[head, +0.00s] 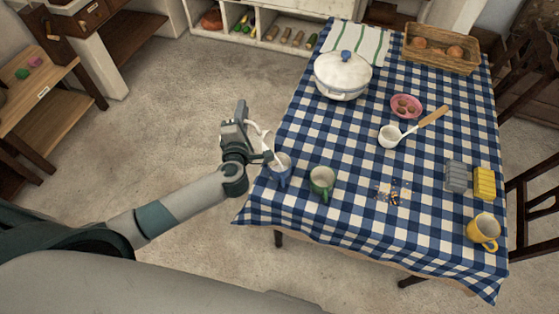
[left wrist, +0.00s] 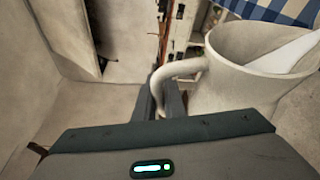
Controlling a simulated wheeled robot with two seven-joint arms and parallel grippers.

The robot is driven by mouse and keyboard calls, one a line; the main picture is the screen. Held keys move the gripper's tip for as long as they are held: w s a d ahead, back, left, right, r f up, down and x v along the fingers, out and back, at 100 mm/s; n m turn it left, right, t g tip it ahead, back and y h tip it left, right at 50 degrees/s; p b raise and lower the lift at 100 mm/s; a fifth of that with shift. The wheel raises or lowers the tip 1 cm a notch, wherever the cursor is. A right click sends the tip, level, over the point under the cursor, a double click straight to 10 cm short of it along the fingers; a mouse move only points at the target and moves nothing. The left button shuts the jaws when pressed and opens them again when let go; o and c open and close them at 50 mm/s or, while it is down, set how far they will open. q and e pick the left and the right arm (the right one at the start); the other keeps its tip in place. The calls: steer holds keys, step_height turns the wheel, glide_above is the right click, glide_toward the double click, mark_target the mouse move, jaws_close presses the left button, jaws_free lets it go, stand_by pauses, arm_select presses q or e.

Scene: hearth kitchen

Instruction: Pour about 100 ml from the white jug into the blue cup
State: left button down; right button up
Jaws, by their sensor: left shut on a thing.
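My left gripper (head: 246,136) is shut on the handle of the white jug (head: 265,137), at the table's left edge. In the left wrist view, the jug (left wrist: 228,88) fills the right side, its handle between my fingers (left wrist: 166,102), with white contents (left wrist: 290,52) inside near the rim. In the head view my gripper hides much of the jug, which seems tilted toward the blue cup (head: 281,172). A thin white streak runs down to the cup's rim; I cannot tell whether it is liquid or the jug's edge. The cup stands upright. My right gripper is not in view.
A green mug (head: 322,184) stands close right of the blue cup on the checked tablecloth (head: 350,222).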

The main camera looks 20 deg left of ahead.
arm_select(q)
steer(key=shift+d+r, duration=0.25)
steer(key=shift+d, duration=0.05)
stand_by(0.4)
steer(key=shift+d+r+m+p, duration=0.2)
steer(key=shift+m+p, duration=0.1)
steer(key=shift+p, duration=0.15)
steer(key=shift+d+r+m+t+p, duration=0.2)
steer(key=shift+d+m+t+p, duration=0.05)
steer(key=shift+m+t+p, duration=0.1)
stand_by(0.7)
steer(key=shift+a+f+b, duration=0.2)
steer(key=shift+f+b, duration=0.05)
steer(key=shift+b, duration=0.1)
steer(key=a+b, duration=0.1)
steer(key=a+f+n+b, duration=0.1)
steer(key=shift+w+a+f+n, duration=0.1)
steer(key=shift+a+f+n, duration=0.15)
steer(key=shift+a+f, duration=0.05)
steer(key=shift+w+a+f+n+g+h, duration=0.15)
steer(key=shift+a+f+n+g+h, duration=0.25)
steer(key=shift+a+f+n+g, duration=0.35)
steer(key=shift+r, duration=0.2)
